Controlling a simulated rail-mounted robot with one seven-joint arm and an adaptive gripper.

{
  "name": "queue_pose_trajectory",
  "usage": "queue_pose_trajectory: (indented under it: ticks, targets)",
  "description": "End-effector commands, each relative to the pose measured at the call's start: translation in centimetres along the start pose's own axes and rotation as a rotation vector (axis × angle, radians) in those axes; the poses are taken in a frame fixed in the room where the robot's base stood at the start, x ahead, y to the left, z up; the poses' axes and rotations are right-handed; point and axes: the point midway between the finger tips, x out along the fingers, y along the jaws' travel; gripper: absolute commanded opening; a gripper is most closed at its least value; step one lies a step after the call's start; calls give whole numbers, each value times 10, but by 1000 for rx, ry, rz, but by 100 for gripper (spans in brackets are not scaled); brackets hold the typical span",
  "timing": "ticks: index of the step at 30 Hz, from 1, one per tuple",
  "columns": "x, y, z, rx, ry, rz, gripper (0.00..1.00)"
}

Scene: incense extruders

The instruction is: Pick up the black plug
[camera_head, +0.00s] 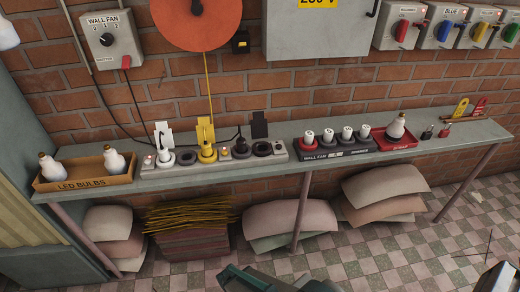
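The black plug (240,146) sits upright in the grey power strip (215,165) on the long shelf. A black tag (259,124) stands behind it to the right. A yellow plug (207,150) and a white plug (163,156) stand in the same strip to its left, each with a tag of its own colour behind it. A round dark socket (262,149) to its right looks empty. Dark green-grey parts at the bottom edge appear to be my arm, well below and in front of the shelf. My gripper's fingers are not visible.
Left on the shelf (470,134) is an "LED BULBS" box (85,182) with two bulbs. Cords run along the brick wall behind.

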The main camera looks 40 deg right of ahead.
Motion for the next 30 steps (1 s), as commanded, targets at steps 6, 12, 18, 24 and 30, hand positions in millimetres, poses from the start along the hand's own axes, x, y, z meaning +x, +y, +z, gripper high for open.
queue_pose_trajectory:
  ticks: [6, 12, 18, 24, 30]
  targets:
    - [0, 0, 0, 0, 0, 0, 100]
    - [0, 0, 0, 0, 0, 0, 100]
    - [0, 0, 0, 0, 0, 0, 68]
    - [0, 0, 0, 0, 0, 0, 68]
    - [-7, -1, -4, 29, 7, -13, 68]
